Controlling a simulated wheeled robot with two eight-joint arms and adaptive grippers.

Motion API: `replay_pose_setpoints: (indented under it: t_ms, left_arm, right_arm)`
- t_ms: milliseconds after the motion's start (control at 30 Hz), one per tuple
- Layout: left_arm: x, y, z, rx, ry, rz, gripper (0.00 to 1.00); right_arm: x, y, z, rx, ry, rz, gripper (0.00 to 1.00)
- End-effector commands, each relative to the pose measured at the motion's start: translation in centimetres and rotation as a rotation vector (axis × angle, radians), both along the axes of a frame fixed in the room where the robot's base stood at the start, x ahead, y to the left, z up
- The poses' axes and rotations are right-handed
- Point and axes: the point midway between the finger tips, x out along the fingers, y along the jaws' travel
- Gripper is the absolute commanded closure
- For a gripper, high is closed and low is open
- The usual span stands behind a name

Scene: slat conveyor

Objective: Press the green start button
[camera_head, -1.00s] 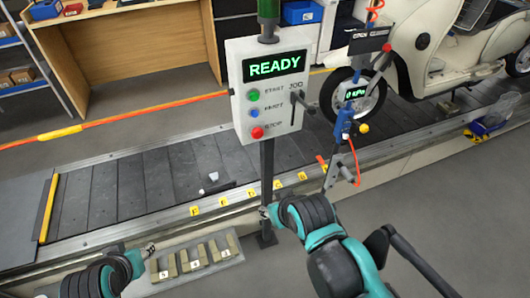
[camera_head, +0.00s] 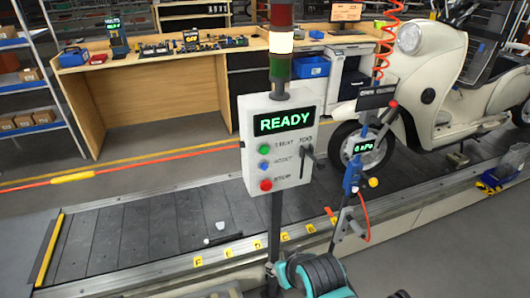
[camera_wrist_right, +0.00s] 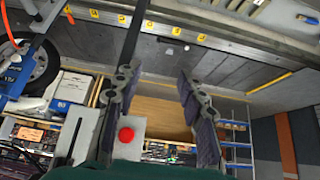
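The green start button (camera_head: 264,149) is the top one on a grey control panel (camera_head: 246,118) on a dark post, in the head view. A blue button (camera_head: 264,164) and a red stop button (camera_head: 265,185) lie below it. The panel's screen reads READY. My right gripper (camera_head: 272,268) is low by the post, below the panel. In the right wrist view its two fingers (camera_wrist_right: 153,95) are open with nothing held. That view shows the red button (camera_wrist_right: 126,135) on part of the panel; the green button is not visible there. My left gripper is not in view.
The post (camera_head: 276,225) stands before the slat conveyor (camera_head: 130,235). A blue hanging tool (camera_head: 352,178) with a red hose is right of the panel. A cream scooter (camera_head: 440,80) stands on the conveyor at right. A wooden workbench (camera_head: 150,85) stands behind.

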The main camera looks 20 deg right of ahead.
Motion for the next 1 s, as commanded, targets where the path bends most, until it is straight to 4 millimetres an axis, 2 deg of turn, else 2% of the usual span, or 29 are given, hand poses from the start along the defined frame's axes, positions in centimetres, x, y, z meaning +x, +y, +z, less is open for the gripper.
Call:
replay_pose_setpoints:
  t_ms: [167,300,333,1000]
  left_arm:
    - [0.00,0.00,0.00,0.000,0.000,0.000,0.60]
    - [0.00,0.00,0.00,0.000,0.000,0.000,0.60]
    - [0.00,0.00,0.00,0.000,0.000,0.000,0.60]
    - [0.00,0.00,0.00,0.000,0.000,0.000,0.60]
  right_arm:
    - [0.00,0.00,0.00,0.000,0.000,0.000,0.60]
    - [0.00,0.00,0.00,0.000,0.000,0.000,0.97]
    - [0.00,0.00,0.00,0.000,0.000,0.000,1.00]
    - [0.00,0.00,0.00,0.000,0.000,0.000,1.00]
